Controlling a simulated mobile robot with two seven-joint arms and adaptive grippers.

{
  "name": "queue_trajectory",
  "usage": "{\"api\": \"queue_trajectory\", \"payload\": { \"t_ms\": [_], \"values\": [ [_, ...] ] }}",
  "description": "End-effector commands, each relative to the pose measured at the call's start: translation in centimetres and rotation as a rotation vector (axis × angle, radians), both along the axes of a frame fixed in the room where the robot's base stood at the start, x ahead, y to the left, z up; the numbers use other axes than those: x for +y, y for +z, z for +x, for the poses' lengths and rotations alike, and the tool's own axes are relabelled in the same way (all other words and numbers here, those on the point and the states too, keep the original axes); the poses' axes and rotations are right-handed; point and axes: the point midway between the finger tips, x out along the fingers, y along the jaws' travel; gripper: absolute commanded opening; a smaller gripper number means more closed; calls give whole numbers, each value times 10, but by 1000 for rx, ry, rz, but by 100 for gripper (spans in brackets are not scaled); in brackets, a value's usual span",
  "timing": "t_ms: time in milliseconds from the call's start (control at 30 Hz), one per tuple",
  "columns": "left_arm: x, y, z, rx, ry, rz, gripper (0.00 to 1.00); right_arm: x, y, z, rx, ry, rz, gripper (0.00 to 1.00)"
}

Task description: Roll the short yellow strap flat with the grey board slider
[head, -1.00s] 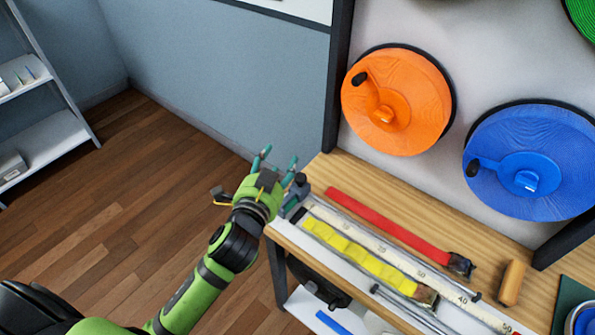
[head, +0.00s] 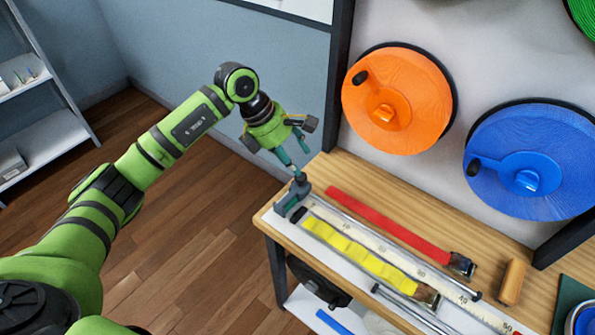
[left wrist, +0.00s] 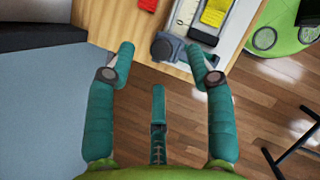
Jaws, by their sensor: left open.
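The short yellow strap (head: 358,252) lies wavy along the white measuring board on the bench, with a buckle at its right end. The grey slider (head: 293,199) with a dark knob sits at the board's left end. My left gripper (head: 293,160) is open and empty, just above the slider, fingers pointing down at its knob. In the left wrist view the slider (left wrist: 170,52) shows between and beyond the open fingertips (left wrist: 163,62), with the yellow strap (left wrist: 204,32) behind it. My right gripper is not in view.
A red strap (head: 390,224) lies on the bench behind the board. A wooden block (head: 511,282) stands to the right. Orange (head: 420,105) and blue (head: 555,150) reels hang on the wall. A dark post (head: 338,75) rises at the bench's back left.

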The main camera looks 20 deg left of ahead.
Motion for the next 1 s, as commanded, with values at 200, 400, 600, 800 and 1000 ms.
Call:
{"api": "queue_trajectory", "payload": {
  "t_ms": [200, 400, 600, 800, 1000],
  "values": [
    [11, -13, 2, 20, 3, 66, 54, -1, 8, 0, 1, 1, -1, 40],
    [-1, -41, 7, 20, 2, 62, 54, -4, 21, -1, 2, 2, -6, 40],
    [-8, -61, 11, 16, 4, 62, 54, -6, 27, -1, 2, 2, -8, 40],
    [-9, -66, 11, 15, 3, 62, 54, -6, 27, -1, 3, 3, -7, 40],
    [-9, -66, 11, 15, 3, 62, 22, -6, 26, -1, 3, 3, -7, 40]
  ]
}}
